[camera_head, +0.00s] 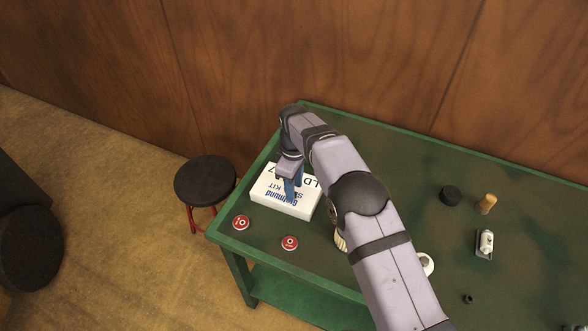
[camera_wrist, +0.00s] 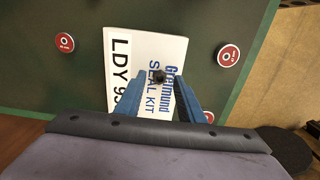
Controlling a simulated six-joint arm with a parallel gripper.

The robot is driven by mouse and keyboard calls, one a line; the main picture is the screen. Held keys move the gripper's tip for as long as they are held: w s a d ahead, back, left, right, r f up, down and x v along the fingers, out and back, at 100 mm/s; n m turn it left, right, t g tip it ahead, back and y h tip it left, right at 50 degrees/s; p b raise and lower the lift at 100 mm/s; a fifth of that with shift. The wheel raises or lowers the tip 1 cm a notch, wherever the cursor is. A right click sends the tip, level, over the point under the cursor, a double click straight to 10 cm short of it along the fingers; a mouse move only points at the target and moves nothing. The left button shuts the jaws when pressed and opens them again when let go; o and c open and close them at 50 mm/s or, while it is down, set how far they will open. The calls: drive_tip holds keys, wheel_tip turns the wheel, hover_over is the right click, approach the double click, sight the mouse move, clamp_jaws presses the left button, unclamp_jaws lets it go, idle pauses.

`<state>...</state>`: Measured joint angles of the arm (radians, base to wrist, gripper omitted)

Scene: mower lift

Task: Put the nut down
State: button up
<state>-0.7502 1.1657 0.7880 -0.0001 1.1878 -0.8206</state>
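The small dark nut (camera_wrist: 158,76) shows in the wrist view against the printed face of the white seal kit box (camera_wrist: 117,82). It lies between my gripper's two blue fingertips (camera_wrist: 163,80), close to the left one, with a gap to the right one. I cannot tell whether it touches the box. In the head view my gripper (camera_head: 292,188) points down over the seal kit box (camera_head: 270,203) near the green table's left end. The nut cannot be made out there.
Two red-and-white discs (camera_head: 241,222) (camera_head: 289,243) lie in front of the box. On the table (camera_head: 440,165) stand a black round piece (camera_head: 450,195), a wooden-coloured piece (camera_head: 487,204), a metal part (camera_head: 485,244) and a small dark ring (camera_head: 467,298). A stool (camera_head: 205,181) stands left.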

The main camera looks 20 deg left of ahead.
wheel_tip(320, 180, up, 11)
drive_tip(key=b, duration=0.1)
drive_tip(key=shift+f+b, duration=0.2)
drive_tip(key=shift+b, duration=0.2)
drive_tip(key=s+d+r+m, duration=0.15)
drive_tip(key=d+m, duration=0.75)
drive_tip(key=d, duration=1.6)
drive_tip(key=s+d+f+m, duration=0.2)
drive_tip(key=s+d+m, duration=0.2)
drive_tip(key=s+d, duration=0.3)
drive_tip(key=s+d+f+m, duration=0.3)
drive_tip(key=s+d+m, duration=0.2)
drive_tip(key=s, duration=0.7)
drive_tip(key=d, duration=0.2)
drive_tip(key=shift+d+f, duration=0.2)
drive_tip(key=shift+d, duration=0.15)
